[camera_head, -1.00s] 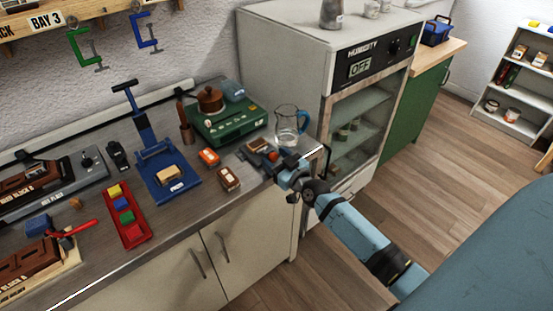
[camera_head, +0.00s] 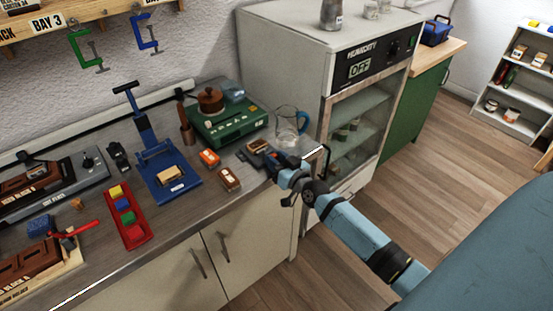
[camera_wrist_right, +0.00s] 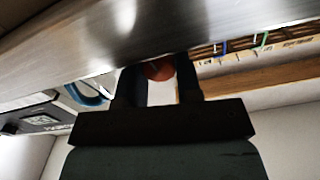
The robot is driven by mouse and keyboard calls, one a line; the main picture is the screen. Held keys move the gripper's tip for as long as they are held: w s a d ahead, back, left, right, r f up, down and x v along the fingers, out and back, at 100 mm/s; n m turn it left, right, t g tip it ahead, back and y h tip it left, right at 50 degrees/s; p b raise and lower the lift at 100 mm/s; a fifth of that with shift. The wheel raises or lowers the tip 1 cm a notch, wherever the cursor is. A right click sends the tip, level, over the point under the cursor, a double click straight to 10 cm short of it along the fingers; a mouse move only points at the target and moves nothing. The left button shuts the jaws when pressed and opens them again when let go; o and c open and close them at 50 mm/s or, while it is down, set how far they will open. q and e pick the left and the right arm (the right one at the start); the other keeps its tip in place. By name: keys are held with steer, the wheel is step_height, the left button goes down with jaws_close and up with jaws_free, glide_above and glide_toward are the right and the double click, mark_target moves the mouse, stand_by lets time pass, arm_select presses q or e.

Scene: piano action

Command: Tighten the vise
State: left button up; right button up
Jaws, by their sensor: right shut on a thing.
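The small grey vise (camera_head: 246,155) sits at the right end of the steel counter, near its front edge. A brown block (camera_head: 257,146) shows at its jaws; I cannot tell how tightly it is held. My right gripper (camera_head: 272,160) is at the front of the vise. It is shut on the vise's round orange-red knob (camera_wrist_right: 158,70), which shows between the two dark fingers in the right wrist view. In the head view the fingers hide most of the knob. My left gripper is not in view.
A glass jug (camera_head: 290,125) stands close behind my right gripper. The humidity cabinet (camera_head: 320,70) is just to the right.

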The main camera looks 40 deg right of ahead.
steer(key=o, duration=0.8)
steer(key=shift+o, duration=0.7)
steer(key=shift+s, duration=0.1)
steer(key=shift+s+f, duration=0.1)
steer(key=shift+s, duration=0.2)
steer(key=s+d, duration=0.1)
steer(key=s, duration=1.2)
steer(key=shift+b, duration=0.4)
